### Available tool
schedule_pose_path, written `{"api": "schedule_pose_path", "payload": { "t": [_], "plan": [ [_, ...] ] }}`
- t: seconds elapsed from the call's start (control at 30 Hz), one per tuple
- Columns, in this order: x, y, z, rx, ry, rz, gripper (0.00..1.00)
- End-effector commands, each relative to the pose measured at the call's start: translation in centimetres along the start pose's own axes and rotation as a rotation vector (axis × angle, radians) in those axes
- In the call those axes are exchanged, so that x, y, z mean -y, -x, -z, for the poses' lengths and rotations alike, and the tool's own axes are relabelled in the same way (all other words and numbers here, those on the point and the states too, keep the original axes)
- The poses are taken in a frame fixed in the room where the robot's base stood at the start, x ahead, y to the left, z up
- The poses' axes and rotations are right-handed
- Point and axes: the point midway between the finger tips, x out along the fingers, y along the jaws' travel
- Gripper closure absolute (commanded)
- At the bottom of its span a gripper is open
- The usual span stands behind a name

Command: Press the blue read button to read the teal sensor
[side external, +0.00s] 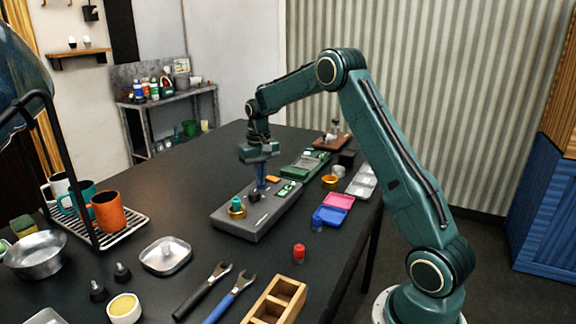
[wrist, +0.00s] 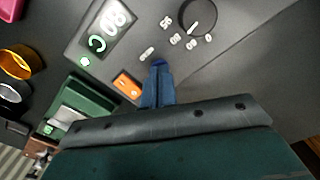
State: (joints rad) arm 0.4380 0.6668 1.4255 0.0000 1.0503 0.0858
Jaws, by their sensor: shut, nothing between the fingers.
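A grey tester box (side external: 262,222) lies on the black table, with a teal sensor (side external: 237,207) with a brass-coloured base upright at its left end. My gripper (side external: 260,186) points down over the box, fingers shut and empty. In the wrist view the fingertips (wrist: 158,78) are over the panel, beside an orange button (wrist: 127,84). A dark blue patch (wrist: 159,62) shows right at the fingertips. It may be the blue read button, mostly hidden by the fingers. I cannot tell whether they touch it. A lit display (wrist: 107,27) and a black dial (wrist: 197,17) are nearby.
A green device (side external: 305,163) stands behind the box. Pink (side external: 338,201) and blue (side external: 329,215) trays lie to its right. A red-capped part (side external: 299,252), wrenches (side external: 232,295) and a metal dish (side external: 165,257) lie in front. Mugs stand on a rack (side external: 125,228) at left.

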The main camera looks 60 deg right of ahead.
Motion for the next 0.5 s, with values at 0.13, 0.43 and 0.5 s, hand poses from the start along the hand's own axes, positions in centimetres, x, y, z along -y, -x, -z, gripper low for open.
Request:
{"api": "schedule_pose_path", "payload": {
  "t": [0.13, 0.43, 0.5],
  "plan": [
    [0.0, 0.8, 0.1, -0.003, 0.0, 0.0, 1.0],
    [0.0, 2.3, 0.0, -0.003, 0.0, 0.0, 1.0],
    [0.0, 2.6, 0.0, -0.002, 0.0, 0.0, 1.0]
  ]
}}
